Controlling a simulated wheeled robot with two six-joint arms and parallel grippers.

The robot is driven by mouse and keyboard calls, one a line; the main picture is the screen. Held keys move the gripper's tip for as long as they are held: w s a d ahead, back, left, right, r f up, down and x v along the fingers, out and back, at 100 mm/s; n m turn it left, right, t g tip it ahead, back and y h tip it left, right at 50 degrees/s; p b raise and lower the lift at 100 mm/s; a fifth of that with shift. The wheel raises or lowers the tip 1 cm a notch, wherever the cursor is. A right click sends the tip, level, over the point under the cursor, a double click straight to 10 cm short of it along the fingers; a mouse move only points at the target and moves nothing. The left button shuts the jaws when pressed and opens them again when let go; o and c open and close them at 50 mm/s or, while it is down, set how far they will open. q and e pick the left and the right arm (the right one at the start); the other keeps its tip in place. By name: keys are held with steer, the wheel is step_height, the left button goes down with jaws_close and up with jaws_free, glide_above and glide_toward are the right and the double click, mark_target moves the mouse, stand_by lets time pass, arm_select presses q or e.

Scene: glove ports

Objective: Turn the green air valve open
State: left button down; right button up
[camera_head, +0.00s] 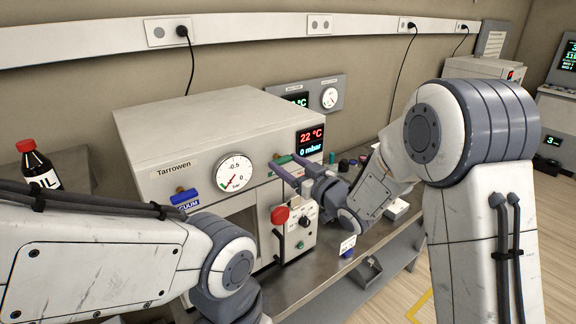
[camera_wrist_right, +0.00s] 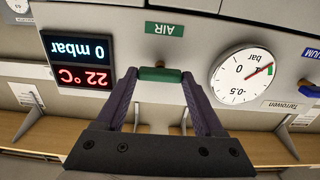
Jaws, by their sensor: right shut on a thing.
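The green air valve handle (camera_wrist_right: 160,74) lies crosswise between the fingertips of my right gripper (camera_wrist_right: 158,76) in the right wrist view. The gripper is shut on the handle's two ends. The handle runs roughly parallel to the green AIR label (camera_wrist_right: 164,29), with a small brass part between them. In the head view my right gripper (camera_head: 284,167) reaches the upper front of the oven-like Tarrowen cabinet (camera_head: 160,126), and its fingers partly hide the valve. My left arm crosses the lower left; its gripper is not in view.
The round gauge (camera_head: 235,171) and the display (camera_head: 310,139), reading 22 °C and 0 mbar, flank the valve. A blue VACUUM valve (camera_head: 184,197) is further left. A box with a red knob (camera_head: 280,215) stands below my right gripper. A red-capped bottle (camera_head: 38,166) stands at left.

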steer(key=shift+f+n+b, duration=0.1)
steer(key=shift+n+b, duration=8.8)
steer(key=shift+b, duration=2.4)
steer(key=o, duration=1.4)
